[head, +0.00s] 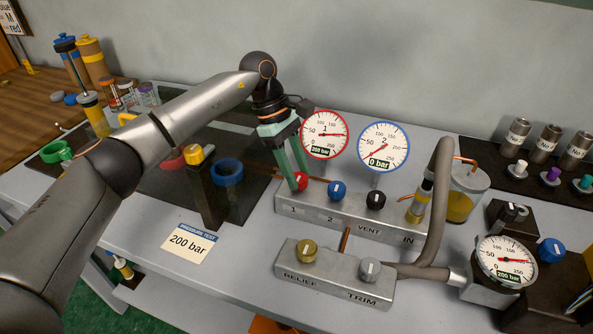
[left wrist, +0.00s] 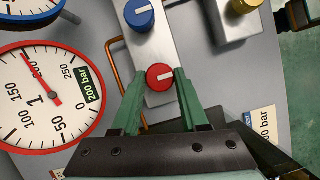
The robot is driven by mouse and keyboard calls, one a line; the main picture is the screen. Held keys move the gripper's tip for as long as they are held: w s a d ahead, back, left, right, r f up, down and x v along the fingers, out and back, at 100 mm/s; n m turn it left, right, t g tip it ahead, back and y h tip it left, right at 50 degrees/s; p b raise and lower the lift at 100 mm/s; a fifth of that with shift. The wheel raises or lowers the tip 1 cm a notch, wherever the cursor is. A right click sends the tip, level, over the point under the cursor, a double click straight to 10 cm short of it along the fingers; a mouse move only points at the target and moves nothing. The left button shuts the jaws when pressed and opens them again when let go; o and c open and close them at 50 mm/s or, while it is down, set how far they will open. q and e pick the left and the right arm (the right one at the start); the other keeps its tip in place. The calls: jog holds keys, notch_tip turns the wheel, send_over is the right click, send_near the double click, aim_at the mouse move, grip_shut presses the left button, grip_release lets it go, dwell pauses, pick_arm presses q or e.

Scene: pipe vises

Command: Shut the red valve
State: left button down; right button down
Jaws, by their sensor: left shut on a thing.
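The red valve (head: 299,182) is a round knob at the left end of the grey manifold block (head: 350,221), above the label 1. My left gripper (head: 292,183) reaches down to it from above with green fingers. In the left wrist view, the red valve (left wrist: 160,77) sits between the two fingertips of the left gripper (left wrist: 160,79), which is shut on it. A white mark on the knob points right in that view. The red-rimmed gauge 1 (head: 325,134) reads 200 bar. My right gripper is not in view.
The blue knob (head: 337,190) and black vent knob (head: 375,199) stand right of the red valve. Blue-rimmed gauge 2 (head: 383,147) reads 0 bar. A front block has a yellow relief knob (head: 306,251) and grey trim knob (head: 370,269). A card (head: 188,243) says 200 bar.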

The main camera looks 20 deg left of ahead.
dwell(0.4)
pick_arm(q)
jog(key=c, duration=0.8)
grip_release()
jog(key=o, duration=0.4)
jog(key=shift+r, duration=0.15)
jog(key=v, duration=1.2)
jog(key=shift+r, duration=0.15)
